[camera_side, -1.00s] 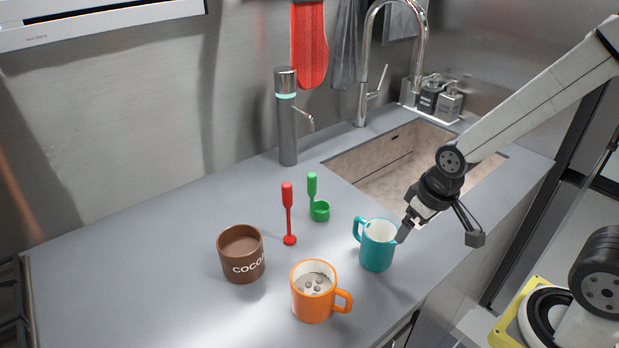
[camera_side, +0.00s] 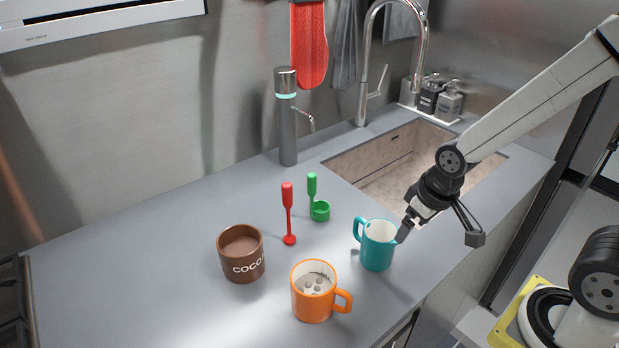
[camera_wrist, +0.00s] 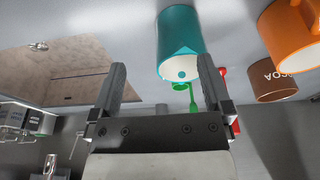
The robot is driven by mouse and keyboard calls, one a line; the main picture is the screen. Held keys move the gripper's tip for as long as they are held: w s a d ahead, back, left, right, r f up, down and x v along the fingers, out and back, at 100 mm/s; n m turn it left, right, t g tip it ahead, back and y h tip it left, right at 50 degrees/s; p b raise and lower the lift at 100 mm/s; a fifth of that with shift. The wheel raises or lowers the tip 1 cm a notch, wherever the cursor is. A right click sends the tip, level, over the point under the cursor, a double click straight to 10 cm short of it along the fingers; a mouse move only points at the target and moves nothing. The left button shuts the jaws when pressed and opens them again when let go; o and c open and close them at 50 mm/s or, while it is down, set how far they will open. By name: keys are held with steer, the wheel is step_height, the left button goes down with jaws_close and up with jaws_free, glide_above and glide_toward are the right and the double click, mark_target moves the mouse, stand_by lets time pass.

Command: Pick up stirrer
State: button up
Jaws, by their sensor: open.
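The red stirrer (camera_side: 288,215) stands upright on the counter between the brown mug and the green scoop, its round foot down. In the wrist view red parts of it (camera_wrist: 236,126) show behind the right finger, which hides the rest. My gripper (camera_side: 438,237) is open and empty, at the right by the teal pitcher (camera_side: 377,248), well to the right of the stirrer. One fingertip is close to the pitcher's spout; I cannot tell if they touch. In the wrist view the open fingers (camera_wrist: 161,82) have the pitcher beyond them.
A green scoop (camera_side: 320,211) stands right of the stirrer. A brown cocoa mug (camera_side: 228,265) is to its left, an orange mug (camera_side: 325,309) in front. A grey dispenser (camera_side: 287,135) and the sink (camera_side: 345,165) are behind. The counter's left part is clear.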

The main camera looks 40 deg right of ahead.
steer(key=shift+c, duration=0.2)
steer(key=c, duration=0.3)
steer(key=shift+c, duration=0.2)
step_height(320, 180, up, 8)
steer(key=n+g, duration=0.3)
steer(key=n, duration=1.8)
glide_above(286, 184)
steer(key=shift+r, duration=0.1)
steer(key=shift+f, duration=1.35)
